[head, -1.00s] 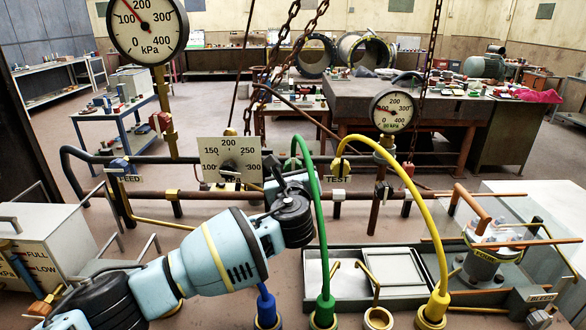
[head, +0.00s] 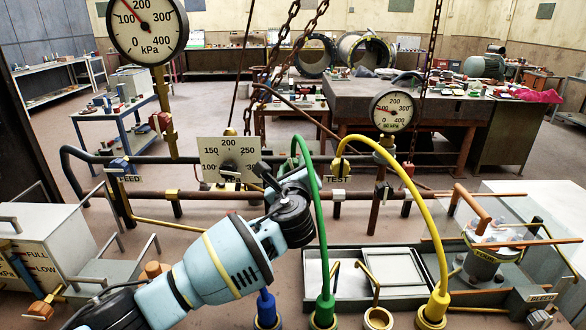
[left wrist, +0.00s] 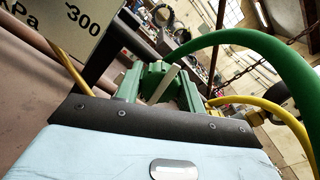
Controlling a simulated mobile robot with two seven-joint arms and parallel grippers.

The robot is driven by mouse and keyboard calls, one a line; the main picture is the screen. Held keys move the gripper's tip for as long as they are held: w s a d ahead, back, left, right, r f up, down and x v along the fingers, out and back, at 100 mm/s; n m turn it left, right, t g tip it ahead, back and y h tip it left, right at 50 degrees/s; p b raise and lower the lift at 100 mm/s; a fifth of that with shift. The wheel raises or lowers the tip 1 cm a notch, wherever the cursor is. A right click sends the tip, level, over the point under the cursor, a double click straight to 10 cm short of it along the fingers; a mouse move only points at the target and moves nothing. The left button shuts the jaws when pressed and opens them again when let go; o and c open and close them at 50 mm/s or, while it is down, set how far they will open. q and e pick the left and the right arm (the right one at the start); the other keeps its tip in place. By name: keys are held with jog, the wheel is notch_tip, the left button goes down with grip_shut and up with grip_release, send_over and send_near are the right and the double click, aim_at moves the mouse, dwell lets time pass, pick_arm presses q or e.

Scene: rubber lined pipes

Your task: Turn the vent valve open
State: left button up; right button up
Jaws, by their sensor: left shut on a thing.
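My left gripper (head: 272,180) is in front of the lower right of the white dial plate (head: 229,160), beside the green hose (head: 313,210). In the left wrist view, the green jaws of my left gripper (left wrist: 160,82) are shut on a thin pale bar (left wrist: 163,84), which looks like the vent valve's handle. The valve's body is mostly hidden behind the gripper, and I can read no vent label. The plate's corner (left wrist: 75,20) shows at the upper left of the left wrist view. My right gripper is not in view.
The green hose arches close over my left gripper, with a yellow hose (head: 425,205) farther right. A round gauge (head: 146,28) stands at upper left and a smaller gauge (head: 391,111) at right. Pipes run across behind. A grey tray (head: 345,283) lies at front right.

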pick_arm(q)
jog(key=n, duration=0.7)
jog(key=shift+f, duration=0.1)
jog(key=n, duration=0.4)
jog(key=shift+n, duration=1.8)
jog(key=o, duration=1)
jog(key=shift+c, duration=0.2)
jog(key=shift+s, duration=0.15)
jog(key=s, duration=0.7)
jog(key=shift+s, duration=0.3)
